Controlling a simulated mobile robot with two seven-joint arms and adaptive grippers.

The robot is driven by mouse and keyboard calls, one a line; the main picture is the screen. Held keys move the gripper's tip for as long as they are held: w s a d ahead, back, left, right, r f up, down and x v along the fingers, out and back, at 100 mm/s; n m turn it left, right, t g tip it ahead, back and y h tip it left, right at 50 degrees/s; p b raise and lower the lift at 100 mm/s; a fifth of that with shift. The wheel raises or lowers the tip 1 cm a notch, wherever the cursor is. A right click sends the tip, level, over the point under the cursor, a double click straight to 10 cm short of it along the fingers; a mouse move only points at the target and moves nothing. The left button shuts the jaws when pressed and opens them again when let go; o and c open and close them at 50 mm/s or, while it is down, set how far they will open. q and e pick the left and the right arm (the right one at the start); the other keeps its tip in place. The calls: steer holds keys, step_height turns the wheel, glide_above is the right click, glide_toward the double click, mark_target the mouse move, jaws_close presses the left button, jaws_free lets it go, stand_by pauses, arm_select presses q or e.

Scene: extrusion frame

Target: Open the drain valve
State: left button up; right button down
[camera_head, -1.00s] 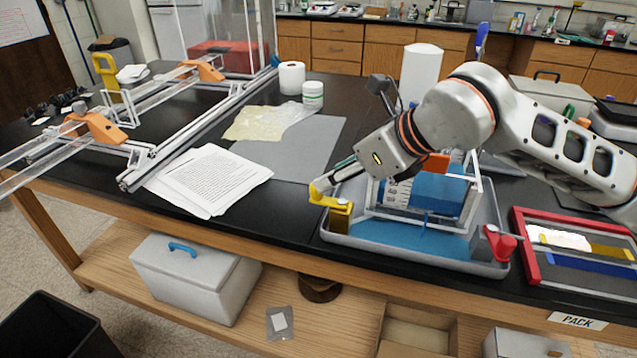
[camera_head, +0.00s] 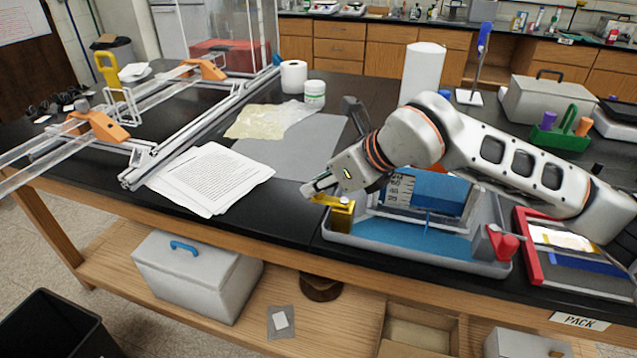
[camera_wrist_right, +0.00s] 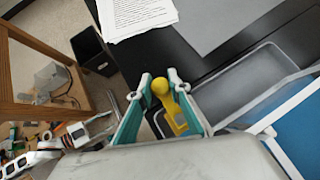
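A yellow valve (camera_head: 342,213) with a lever handle sits at the left front corner of a grey tray (camera_head: 415,259). A red valve (camera_head: 503,243) sits at the tray's right front corner. I cannot tell from a label which is the drain valve. My right gripper (camera_head: 312,188) is at the yellow lever. In the right wrist view its teal fingers (camera_wrist_right: 158,80) stand apart, one on each side of the yellow lever (camera_wrist_right: 166,95) and its round knob. Contact is not clear. My left gripper is not in view.
A clear box with blue liquid and a scale (camera_head: 404,189) stands in the tray behind the valves, under my right arm. Papers (camera_head: 210,178) lie left of the tray. A red-framed tray (camera_head: 530,262) is close on the right. A grey mat (camera_head: 295,150) lies behind.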

mark_target(321, 199)
steer(key=shift+s, duration=0.1)
steer(key=s+n+g+b, duration=0.1)
steer(key=n+g, duration=0.1)
steer(key=n, duration=0.1)
steer(key=s+n+g+y+b, duration=0.1)
steer(key=n+g, duration=0.1)
steer(key=n, duration=0.1)
steer(key=s+n+g+y+b, duration=0.1)
steer(key=s+n+g, duration=0.1)
steer(key=n+g, duration=0.1)
steer(key=shift+d+f+n, duration=0.1)
steer(key=shift+d+n, duration=0.15)
steer(key=shift+n, duration=0.25)
steer(key=shift+s+d+n+g+b, duration=0.2)
steer(key=shift+s+n+g+b, duration=0.05)
steer(key=shift+n+g+b, duration=0.6)
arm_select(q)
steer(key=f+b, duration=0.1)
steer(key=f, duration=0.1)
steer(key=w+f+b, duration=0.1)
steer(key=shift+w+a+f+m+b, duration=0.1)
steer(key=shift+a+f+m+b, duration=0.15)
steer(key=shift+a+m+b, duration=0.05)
arm_select(e)
steer(key=n+g, duration=0.1)
steer(key=s+d+n+g+h, duration=0.1)
steer(key=n, duration=0.1)
steer(key=shift+r, duration=0.2)
